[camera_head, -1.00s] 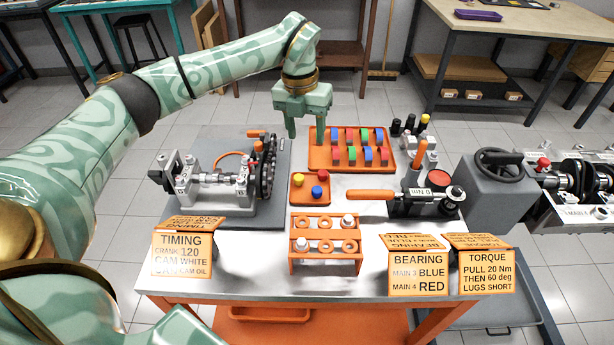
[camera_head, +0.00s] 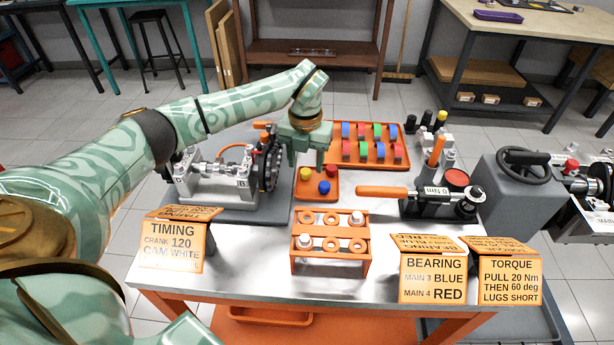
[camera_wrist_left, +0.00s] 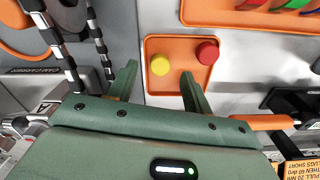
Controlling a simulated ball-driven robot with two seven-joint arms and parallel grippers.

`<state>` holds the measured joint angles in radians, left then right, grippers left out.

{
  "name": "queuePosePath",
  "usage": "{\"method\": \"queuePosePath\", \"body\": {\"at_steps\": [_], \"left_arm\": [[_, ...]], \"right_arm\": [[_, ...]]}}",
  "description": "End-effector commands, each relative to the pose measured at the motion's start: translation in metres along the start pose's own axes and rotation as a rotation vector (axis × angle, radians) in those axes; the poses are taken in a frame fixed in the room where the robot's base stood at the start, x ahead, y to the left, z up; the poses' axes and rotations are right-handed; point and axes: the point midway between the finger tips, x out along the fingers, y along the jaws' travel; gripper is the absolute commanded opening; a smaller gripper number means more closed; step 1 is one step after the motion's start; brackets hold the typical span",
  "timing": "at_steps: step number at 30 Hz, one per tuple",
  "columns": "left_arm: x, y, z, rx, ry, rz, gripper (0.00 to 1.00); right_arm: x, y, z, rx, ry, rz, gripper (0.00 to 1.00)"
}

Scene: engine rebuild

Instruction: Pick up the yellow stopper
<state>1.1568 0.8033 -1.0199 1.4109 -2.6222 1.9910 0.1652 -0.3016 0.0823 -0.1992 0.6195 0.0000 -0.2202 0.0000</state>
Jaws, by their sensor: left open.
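The yellow stopper (camera_head: 305,174) stands on a small orange tray (camera_head: 330,195) on the bench, with a red stopper (camera_head: 331,170) and a blue stopper (camera_head: 324,187) beside it. My left gripper (camera_head: 305,162) is open and empty just above and behind the tray. In the left wrist view the yellow stopper (camera_wrist_left: 160,66) lies beyond and between the open fingertips (camera_wrist_left: 158,72), apart from both. The red stopper (camera_wrist_left: 207,52) is near the right fingertip in that view; the blue one is hidden there. My right gripper is not in view.
The timing rig with its dark gear (camera_head: 268,165) stands close left of the tray. A larger orange tray of coloured pieces (camera_head: 366,158) is behind right. An orange rack (camera_head: 330,243) stands in front, and an orange-handled tool (camera_head: 385,192) lies to the right.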

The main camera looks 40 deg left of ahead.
Motion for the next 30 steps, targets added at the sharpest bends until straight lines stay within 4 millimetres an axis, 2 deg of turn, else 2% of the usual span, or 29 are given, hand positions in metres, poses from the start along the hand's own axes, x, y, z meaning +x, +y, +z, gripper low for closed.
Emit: {"method": "queuePosePath", "body": {"at_steps": [1,3,10,11,15,16,26,30], "left_arm": [[0.016,-0.001,-0.001,0.0,0.006,0.002,0.5],[0.024,0.0,-0.001,0.001,0.004,0.002,0.5],[0.024,0.0,0.0,0.001,0.0,0.001,0.5],[0.024,0.0,0.0,0.001,0.0,0.001,0.44],[0.024,0.0,0.0,0.001,0.0,0.001,0.06],[0.024,0.0,0.0,0.001,0.0,0.001,0.0],[0.023,0.0,0.0,0.001,0.0,0.001,0.0],[0.015,0.0,0.0,0.0,-0.002,0.001,0.0]], "right_arm": [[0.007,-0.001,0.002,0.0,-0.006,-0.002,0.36],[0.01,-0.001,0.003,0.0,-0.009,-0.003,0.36],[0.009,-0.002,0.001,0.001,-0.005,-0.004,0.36],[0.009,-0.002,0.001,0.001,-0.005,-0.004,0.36],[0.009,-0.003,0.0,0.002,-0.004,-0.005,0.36],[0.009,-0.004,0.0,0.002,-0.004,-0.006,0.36],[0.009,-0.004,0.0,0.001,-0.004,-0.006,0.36],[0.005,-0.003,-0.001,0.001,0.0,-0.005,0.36]]}}
